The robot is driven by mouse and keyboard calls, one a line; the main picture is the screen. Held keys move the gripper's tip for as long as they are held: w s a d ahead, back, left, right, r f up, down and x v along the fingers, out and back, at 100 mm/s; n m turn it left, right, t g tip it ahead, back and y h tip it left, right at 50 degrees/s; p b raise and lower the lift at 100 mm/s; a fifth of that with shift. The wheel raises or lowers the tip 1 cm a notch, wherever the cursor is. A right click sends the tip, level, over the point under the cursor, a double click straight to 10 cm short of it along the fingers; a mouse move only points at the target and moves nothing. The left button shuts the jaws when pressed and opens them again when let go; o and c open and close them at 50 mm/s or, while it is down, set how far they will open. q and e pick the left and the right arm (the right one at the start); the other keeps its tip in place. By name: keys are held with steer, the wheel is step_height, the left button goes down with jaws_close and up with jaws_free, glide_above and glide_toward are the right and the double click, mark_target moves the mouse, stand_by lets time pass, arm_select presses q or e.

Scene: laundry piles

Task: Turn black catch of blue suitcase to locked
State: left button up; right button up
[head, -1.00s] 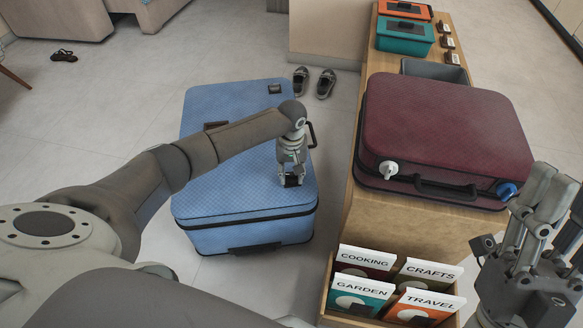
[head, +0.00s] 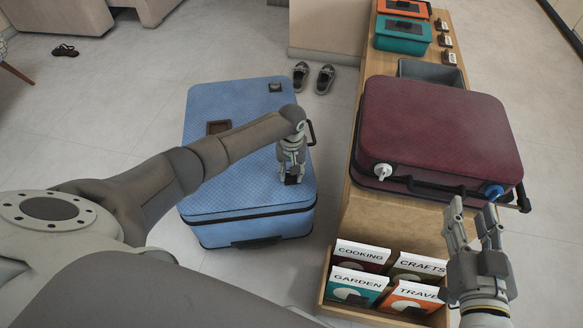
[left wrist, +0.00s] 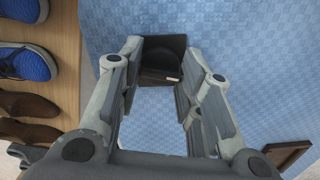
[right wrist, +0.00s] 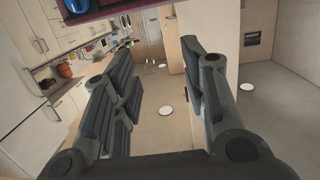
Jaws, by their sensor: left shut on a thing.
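The blue suitcase (head: 240,110) lies flat on the floor, left of the wooden bench. One black catch (left wrist: 162,60) is on its lid near the front right corner. My left gripper (head: 291,178) reaches down onto this catch, and its fingers (left wrist: 158,72) stand on either side of it, shut on it. The fingers partly hide the catch, so I cannot tell its setting. My right gripper (head: 470,218) is open and empty, above the floor in front of the maroon suitcase.
The maroon suitcase (head: 435,130) lies on the bench, with a white catch (head: 383,171) and a blue catch (head: 493,191). A booklet box (head: 372,316) stands at the bench's near end. Dark shoes (head: 325,79) stand behind the blue suitcase.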

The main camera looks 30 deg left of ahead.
arm_select(q)
steer(key=shift+m+p, duration=0.3)
steer(key=shift+p, duration=0.35)
steer(key=shift+s+m+p, duration=0.1)
steer(key=shift+m+p, duration=0.5)
steer(key=shift+p, duration=0.15)
steer(key=shift+m+p, duration=0.45)
steer(key=shift+m, duration=0.25)
steer(key=m, duration=0.2)
steer(key=shift+m+p, duration=0.4)
steer(key=shift+m, duration=0.5)
steer(key=m, duration=0.3)
steer(key=shift+m, duration=0.3)
steer(key=shift+m+p, duration=0.3)
steer(key=shift+m, duration=1.9)
arm_select(e)
steer(key=s+d+f+g+h, duration=0.1)
steer(key=s+d+f+g, duration=0.2)
steer(key=s+f+g, duration=0.3)
steer(key=s+d+f+g+h, duration=0.2)
steer(key=s+f+g, duration=0.4)
steer(key=s, duration=0.4)
steer(key=shift+s+d+f+m+g+h, duration=0.35)
steer(key=shift+d+f, duration=0.25)
steer(key=shift+d, duration=0.1)
